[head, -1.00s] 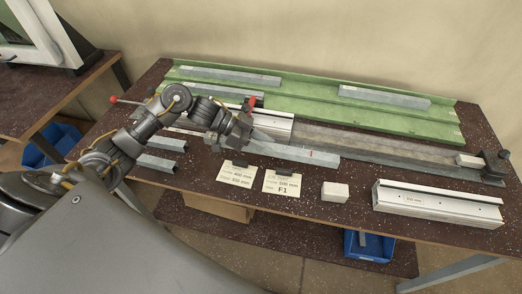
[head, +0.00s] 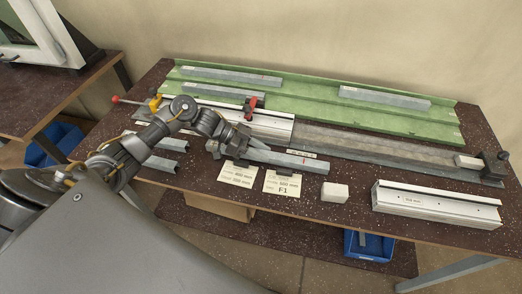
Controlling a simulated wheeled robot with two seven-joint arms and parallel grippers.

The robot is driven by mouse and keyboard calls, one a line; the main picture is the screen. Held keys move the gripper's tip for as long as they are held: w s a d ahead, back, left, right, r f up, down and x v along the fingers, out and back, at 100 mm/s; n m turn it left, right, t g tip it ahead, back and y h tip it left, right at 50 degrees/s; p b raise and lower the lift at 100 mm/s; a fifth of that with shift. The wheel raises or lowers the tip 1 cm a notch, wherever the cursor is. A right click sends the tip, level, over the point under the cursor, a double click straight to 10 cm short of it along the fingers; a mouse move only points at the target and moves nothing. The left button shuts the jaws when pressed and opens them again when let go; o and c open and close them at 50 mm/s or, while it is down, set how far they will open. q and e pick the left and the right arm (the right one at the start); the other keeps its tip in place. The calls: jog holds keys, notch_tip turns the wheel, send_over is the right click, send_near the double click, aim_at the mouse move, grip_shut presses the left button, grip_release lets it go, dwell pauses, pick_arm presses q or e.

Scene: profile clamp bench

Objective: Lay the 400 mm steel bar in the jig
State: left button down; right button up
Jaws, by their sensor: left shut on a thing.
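My left gripper (head: 240,148) is shut on a grey steel bar (head: 300,162), gripping it toward its left end. The bar points right, along the front side of the jig. I cannot tell whether it touches the table. The jig (head: 395,155) is a long grey channel, with a white profile block (head: 272,124) at its left and a dark end stop (head: 493,162) at its right. A red-knobbed lever (head: 116,99) and a red clamp part (head: 250,106) sit at the left end. My left arm hides part of that end. My right gripper is not in view.
A green rack (head: 320,104) behind the jig holds bars (head: 384,97). Two paper cards (head: 282,184) lie in front. A small white block (head: 335,192) and a white profile length (head: 437,204) lie at the front right. Short bars (head: 160,163) lie left of my gripper.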

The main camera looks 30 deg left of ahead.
pick_arm(q)
jog(key=shift+f, duration=0.1)
jog(key=c, duration=1.1)
grip_release()
jog(key=shift+o, duration=0.2)
